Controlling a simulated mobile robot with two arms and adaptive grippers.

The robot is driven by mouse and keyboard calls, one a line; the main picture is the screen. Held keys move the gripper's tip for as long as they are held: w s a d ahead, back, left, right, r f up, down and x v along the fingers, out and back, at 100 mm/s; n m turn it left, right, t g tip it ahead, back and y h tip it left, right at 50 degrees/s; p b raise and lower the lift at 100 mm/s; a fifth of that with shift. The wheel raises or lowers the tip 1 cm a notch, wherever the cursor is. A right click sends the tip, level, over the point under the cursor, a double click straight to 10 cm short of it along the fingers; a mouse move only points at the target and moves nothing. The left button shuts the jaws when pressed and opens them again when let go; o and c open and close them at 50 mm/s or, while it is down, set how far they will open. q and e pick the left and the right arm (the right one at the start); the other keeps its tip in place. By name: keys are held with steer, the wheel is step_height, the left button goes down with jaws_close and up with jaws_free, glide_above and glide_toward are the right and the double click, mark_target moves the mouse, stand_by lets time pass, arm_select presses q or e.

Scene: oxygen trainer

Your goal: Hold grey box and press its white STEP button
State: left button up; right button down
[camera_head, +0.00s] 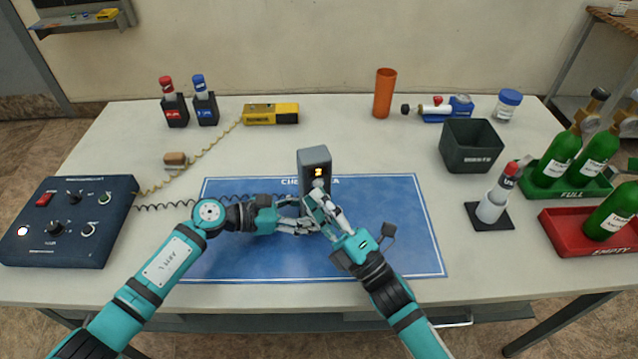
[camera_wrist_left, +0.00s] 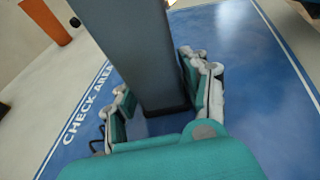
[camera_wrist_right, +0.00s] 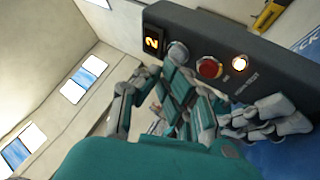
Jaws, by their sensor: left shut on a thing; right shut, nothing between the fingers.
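The grey box (camera_head: 314,160) stands upright on the blue check mat (camera_head: 225,262). Its small display reads an orange 2. My left gripper (camera_head: 297,222) is shut on the lower part of the box; the left wrist view shows its fingers on both sides of the box (camera_wrist_left: 143,50). In the right wrist view, the box face has a pale round button (camera_wrist_right: 178,53), a red button (camera_wrist_right: 209,68) and a lit lamp (camera_wrist_right: 239,62). My right gripper (camera_head: 320,200) is shut and empty, its fingertips close to the pale button. I cannot tell whether they touch it.
A dark blue control panel (camera_head: 68,222) lies at the left, with coiled cords. An orange tube (camera_head: 384,93) and a yellow device (camera_head: 271,114) stand behind. A dark bin (camera_head: 471,146), green bottles and the red tray (camera_head: 590,238) are at the right.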

steer(key=shift+w+a, duration=0.1)
steer(key=shift+w, duration=0.35)
stand_by(0.6)
stand_by(0.4)
steer(key=shift+s+d, duration=0.25)
steer(key=shift+s, duration=0.65)
steer(key=shift+s+d, duration=0.2)
steer(key=shift+s, duration=0.6)
steer(key=shift+s+d, duration=0.25)
steer(key=shift+s, duration=0.55)
steer(key=shift+s+d, duration=0.2)
steer(key=shift+s, duration=0.6)
arm_select(q)
steer(key=o, duration=0.9)
steer(key=shift+o, duration=0.2)
